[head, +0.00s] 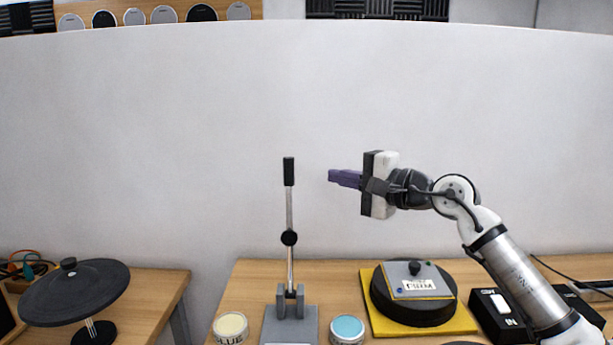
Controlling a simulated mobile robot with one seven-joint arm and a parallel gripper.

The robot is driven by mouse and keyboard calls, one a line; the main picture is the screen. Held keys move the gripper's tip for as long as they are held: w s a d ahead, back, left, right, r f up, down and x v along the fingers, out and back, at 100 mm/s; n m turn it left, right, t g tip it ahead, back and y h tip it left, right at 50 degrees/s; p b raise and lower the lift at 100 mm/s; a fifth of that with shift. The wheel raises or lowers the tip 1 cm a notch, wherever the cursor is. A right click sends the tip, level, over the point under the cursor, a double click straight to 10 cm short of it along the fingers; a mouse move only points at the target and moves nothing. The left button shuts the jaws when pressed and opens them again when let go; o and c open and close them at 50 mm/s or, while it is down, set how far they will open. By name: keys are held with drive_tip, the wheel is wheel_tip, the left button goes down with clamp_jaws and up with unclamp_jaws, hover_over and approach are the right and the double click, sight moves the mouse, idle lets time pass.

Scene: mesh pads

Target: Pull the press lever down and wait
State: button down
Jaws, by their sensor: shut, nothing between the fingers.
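The press lever (290,210) stands upright on a grey base (275,326) at the front of the wooden table. It is a thin metal rod with a black grip (289,171) at the top and a black knob (289,238) partway down. My gripper (331,176) is to the right of the black grip, at about its height in the picture, with a gap between them. Its purple fingers point left and are shut and empty.
A cream-lidded tin (230,326) and a blue-lidded tin (347,329) flank the base. A black round device (412,308) sits on a yellow board (381,325) at right, beside a black box (488,318). A black turntable (74,292) stands on the left table.

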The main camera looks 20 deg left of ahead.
drive_tip(key=r+p+x, duration=0.1)
drive_tip(key=p+x, duration=0.3)
drive_tip(key=x, duration=0.6)
drive_tip(key=s, duration=0.2)
drive_tip(key=s+d+p, duration=0.1)
drive_tip(key=s, duration=0.1)
drive_tip(key=shift+f, duration=0.35)
drive_tip(key=shift+f, duration=0.1)
